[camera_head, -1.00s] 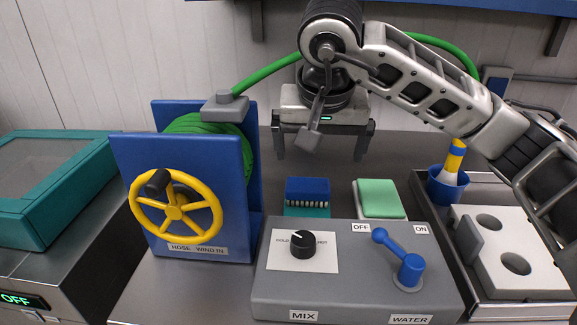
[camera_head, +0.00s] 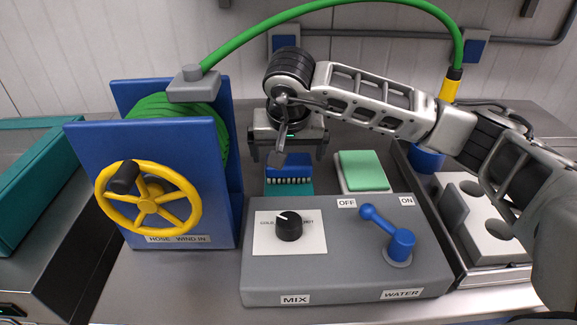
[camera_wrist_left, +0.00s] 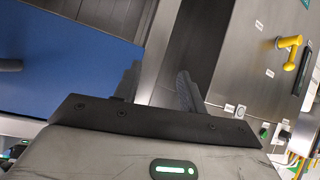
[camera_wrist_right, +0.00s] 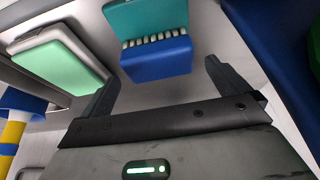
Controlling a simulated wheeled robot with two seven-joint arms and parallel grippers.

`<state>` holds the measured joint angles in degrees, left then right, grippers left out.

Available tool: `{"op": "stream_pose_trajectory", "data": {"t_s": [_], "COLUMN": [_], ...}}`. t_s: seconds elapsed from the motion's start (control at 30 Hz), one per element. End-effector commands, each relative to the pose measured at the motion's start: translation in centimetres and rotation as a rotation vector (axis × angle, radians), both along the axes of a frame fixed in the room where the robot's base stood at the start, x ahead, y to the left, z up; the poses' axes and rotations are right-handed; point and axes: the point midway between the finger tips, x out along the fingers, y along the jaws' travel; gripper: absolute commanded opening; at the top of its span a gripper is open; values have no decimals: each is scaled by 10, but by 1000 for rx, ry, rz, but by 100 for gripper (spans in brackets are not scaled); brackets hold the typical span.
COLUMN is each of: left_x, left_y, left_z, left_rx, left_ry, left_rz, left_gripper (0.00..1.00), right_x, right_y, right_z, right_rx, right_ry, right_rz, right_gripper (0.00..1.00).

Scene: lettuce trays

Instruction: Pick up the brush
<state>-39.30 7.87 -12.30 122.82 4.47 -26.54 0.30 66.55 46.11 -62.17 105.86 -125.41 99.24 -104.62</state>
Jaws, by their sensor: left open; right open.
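The brush has a blue block (camera_head: 290,166) with a row of white bristle tufts and a teal part (camera_head: 289,187) in front of it. It lies on the counter behind the grey control box. My right gripper (camera_head: 287,158) is open just above and behind the brush, partly covering its far edge. In the right wrist view the brush (camera_wrist_right: 155,55) sits ahead of the open, empty right fingers (camera_wrist_right: 160,82), apart from them. My left gripper is not in the head view. In the left wrist view its fingers (camera_wrist_left: 158,85) are open and empty near a blue panel (camera_wrist_left: 65,55).
A green sponge (camera_head: 363,170) on a white tray lies right of the brush. The control box (camera_head: 345,275) with knob and blue lever stands in front. The blue hose reel (camera_head: 150,185) with yellow wheel stands left. A green hose (camera_head: 330,12) arches behind my right arm.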

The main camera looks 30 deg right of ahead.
Motion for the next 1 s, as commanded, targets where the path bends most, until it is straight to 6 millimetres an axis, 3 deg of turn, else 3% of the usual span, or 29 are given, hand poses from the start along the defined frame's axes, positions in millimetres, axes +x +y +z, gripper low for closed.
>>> {"op": "stream_pose_trajectory", "data": {"t_s": [0.2, 0.5, 0.53, 0.67, 1.0], "left_x": [4, 3, 3, 2, 1], "left_y": [0, 1, 1, 1, 1], "left_z": [7, 5, 4, 4, 2], "left_rx": [7, 8, 7, 8, 8], "left_ry": [-14, -8, -8, -5, -1], "left_rz": [0, -1, -2, -2, -3], "left_gripper": [41, 41, 41, 41, 41], "right_x": [11, 13, 13, 13, 13], "right_y": [-7, -8, -8, -8, -8], "right_z": [-29, -35, -35, -35, -32], "right_rx": [0, -1, -1, 0, 0], "right_ry": [3, -1, -1, 0, -1], "right_rz": [0, 1, 1, 0, 0], "right_gripper": [100, 100, 97, 61, 61]}}
